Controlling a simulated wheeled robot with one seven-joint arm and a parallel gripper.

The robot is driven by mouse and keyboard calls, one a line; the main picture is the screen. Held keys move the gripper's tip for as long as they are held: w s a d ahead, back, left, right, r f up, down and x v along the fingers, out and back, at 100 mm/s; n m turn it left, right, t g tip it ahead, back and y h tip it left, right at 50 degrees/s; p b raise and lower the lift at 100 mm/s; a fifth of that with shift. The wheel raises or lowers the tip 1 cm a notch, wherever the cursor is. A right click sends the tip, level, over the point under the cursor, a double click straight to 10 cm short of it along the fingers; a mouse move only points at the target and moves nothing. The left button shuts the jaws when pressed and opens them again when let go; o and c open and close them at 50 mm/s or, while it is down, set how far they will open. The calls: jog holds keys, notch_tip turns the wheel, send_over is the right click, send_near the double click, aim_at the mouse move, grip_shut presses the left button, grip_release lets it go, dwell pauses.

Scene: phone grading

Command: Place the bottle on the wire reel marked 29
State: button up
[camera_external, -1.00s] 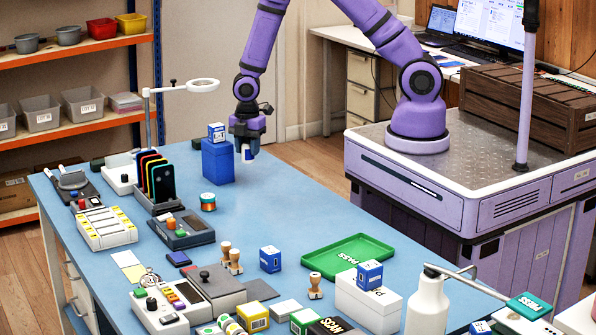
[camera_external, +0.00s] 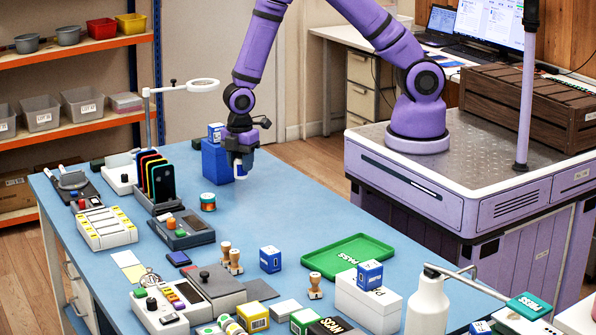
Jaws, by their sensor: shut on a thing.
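My gripper (camera_external: 240,155) points down at the far side of the blue table, in front of a blue block. A small wire reel (camera_external: 208,202) with a copper-coloured winding and green rims stands on the table, in front and to the left of my gripper. No number on it is legible. The bottle is apart from the reel.
A blue block (camera_external: 213,165) with a small blue box (camera_external: 216,132) on top stands just behind my gripper. A phone rack (camera_external: 160,186) and a lamp stand (camera_external: 148,115) are left of it. The table's middle is clear; a green tray (camera_external: 348,256) lies farther right.

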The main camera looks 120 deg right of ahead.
jog(key=w+d, duration=0.1)
jog(key=w, duration=0.2)
jog(key=w+d, duration=0.1)
jog(key=w, duration=0.2)
jog(key=w+d+f, duration=0.1)
jog(key=w, duration=0.2)
jog(key=shift+w+d, duration=0.1)
jog(key=shift+f, duration=1.7)
jog(key=shift+f, duration=0.1)
jog(key=o, duration=0.9)
